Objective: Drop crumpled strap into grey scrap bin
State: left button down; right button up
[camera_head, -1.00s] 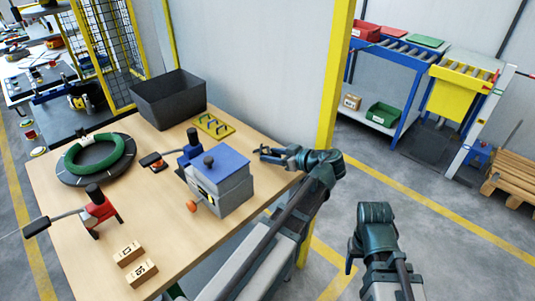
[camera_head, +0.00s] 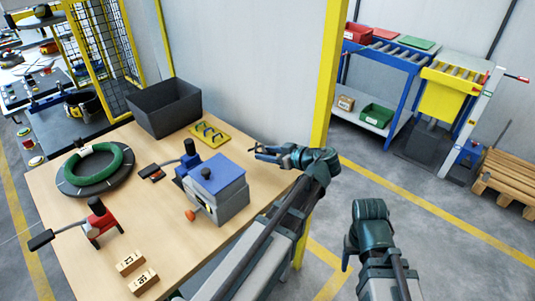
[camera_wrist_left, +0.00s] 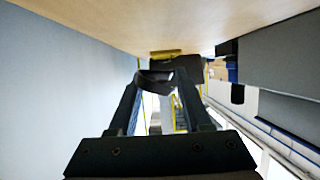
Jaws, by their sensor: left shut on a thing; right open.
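My left gripper (camera_head: 262,152) is over the right rear edge of the table, pointing left. In the left wrist view its fingers (camera_wrist_left: 155,85) are shut on a dark curved band, the crumpled strap (camera_wrist_left: 153,78). The strap is too small to make out in the head view. The dark grey scrap bin (camera_head: 166,110) stands open at the table's back corner, left of and apart from the gripper. A dark shape behind the strap in the wrist view appears to be the bin. My right gripper (camera_head: 347,262) is low, off the table's right side; its fingers are mostly hidden.
A yellow plate with hooks (camera_head: 209,134) lies between left gripper and bin. A grey-blue box device (camera_head: 218,188) stands nearer the front. A yellow post (camera_head: 325,100) stands behind.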

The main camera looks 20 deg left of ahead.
aim_at(268, 150)
pick_arm(q)
notch_tip(268, 150, up, 6)
jog(key=p, duration=0.5)
